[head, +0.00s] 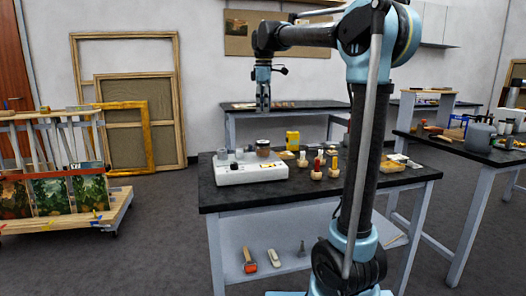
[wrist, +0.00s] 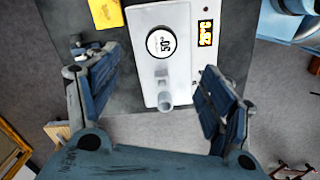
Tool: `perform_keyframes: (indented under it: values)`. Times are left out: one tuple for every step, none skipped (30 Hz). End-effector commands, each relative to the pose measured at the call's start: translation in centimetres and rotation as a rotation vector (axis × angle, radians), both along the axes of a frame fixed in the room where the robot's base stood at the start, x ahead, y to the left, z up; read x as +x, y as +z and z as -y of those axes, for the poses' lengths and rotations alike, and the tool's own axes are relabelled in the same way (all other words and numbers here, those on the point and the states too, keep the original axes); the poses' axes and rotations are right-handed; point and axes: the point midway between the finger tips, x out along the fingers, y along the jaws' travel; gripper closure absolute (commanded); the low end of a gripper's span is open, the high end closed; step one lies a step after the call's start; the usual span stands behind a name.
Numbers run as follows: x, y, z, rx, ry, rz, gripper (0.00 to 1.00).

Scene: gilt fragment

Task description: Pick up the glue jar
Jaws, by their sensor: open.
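A jar (head: 263,148) with brownish contents, which looks like the glue jar, stands on the right part of a white warming unit (head: 250,174) on the dark workbench. In the wrist view a round white top with a dark rim, marked "50°" (wrist: 160,42), seems to be the same jar from above. My gripper (head: 263,106) points down above the unit, well clear of the jar. In the wrist view its two blue fingers (wrist: 155,92) are spread wide and empty, with the white unit between and beyond them.
A small grey cylinder (wrist: 165,98) stands at the unit's near end in the wrist view. A yellow container (head: 292,140) stands behind the jar to the right. Several small bottles and brushes sit farther right on the bench (head: 210,196). My arm column hides part of it.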

Motion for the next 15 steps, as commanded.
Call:
perform_keyframes:
  values:
    - [0.1,-0.4,-0.1,0.0,0.004,-0.001,0.26]
    - [0.1,-0.7,-0.2,0.0,0.006,-0.001,0.26]
    - [0.0,-1.3,-0.2,0.0,0.006,-0.001,0.26]
    - [0.0,-1.8,-0.2,0.0,0.006,-0.001,0.26]
    - [0.0,-2.3,-0.3,0.0,0.007,-0.001,0.26]
    - [0.0,-3.0,-0.3,0.0,0.007,-0.001,0.26]
    - [0.0,-3.5,-0.3,0.0,0.007,-0.001,0.26]
    - [0.0,-4.1,-0.3,0.0,0.007,-0.001,0.26]
    - [-0.1,-4.8,-0.4,0.0,0.007,-0.001,0.26]
    - [-0.1,-5.3,-0.4,0.0,0.007,-0.001,0.26]
    - [-0.1,-5.9,-0.4,0.0,0.007,0.0,0.26]
    - [-0.1,-6.5,-0.4,0.0,0.007,0.0,0.26]
    - [-0.1,-7.1,-0.4,0.0,0.007,0.0,0.26]
    - [-0.1,-7.6,-0.4,0.0,0.007,0.0,0.26]
    - [-0.1,-8.3,-0.4,0.0,0.007,0.0,0.26]
